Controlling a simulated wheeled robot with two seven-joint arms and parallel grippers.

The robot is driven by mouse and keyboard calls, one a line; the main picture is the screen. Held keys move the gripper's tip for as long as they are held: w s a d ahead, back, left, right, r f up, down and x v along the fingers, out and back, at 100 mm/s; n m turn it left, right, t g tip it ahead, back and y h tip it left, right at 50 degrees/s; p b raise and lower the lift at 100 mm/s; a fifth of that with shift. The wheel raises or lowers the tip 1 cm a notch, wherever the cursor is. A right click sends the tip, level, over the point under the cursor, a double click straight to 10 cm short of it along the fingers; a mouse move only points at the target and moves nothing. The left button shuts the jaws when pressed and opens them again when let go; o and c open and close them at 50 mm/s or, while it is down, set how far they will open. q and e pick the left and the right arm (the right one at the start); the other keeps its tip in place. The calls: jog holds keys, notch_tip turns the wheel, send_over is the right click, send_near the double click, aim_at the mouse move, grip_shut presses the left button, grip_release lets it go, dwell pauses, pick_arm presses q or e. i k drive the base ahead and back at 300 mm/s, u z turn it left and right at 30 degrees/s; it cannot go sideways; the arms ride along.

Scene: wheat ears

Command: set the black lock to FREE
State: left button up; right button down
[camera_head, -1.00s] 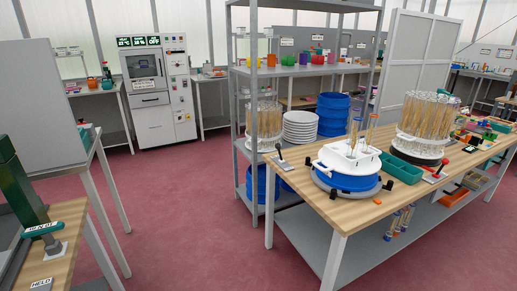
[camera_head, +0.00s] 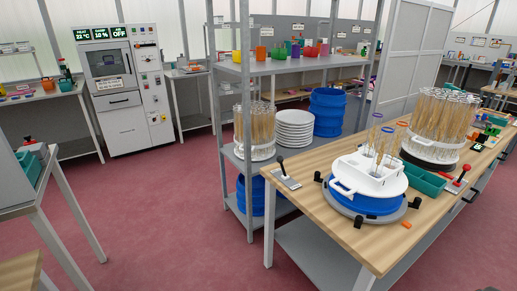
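A small lever on a grey plate (camera_head: 285,178) stands at the near left corner of the wooden table (camera_head: 330,158). A second lever (camera_head: 459,180) with a red knob is at the table's right edge. Between them, a white-topped blue drum (camera_head: 375,200) holds several wheat ears in tubes. Black blocks (camera_head: 358,221) sit around its grey base. Neither of my grippers shows.
A carousel of wheat ears (camera_head: 432,150) and a green tray (camera_head: 424,180) stand further back on the table. A grey shelf rack (camera_head: 226,70) with plates (camera_head: 294,134) and blue bins adjoins it. The red floor (camera_head: 170,215) to the left is open.

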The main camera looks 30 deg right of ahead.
aim_at(280, 159)
jog(key=i, duration=3.5)
jog(key=z, duration=2.95)
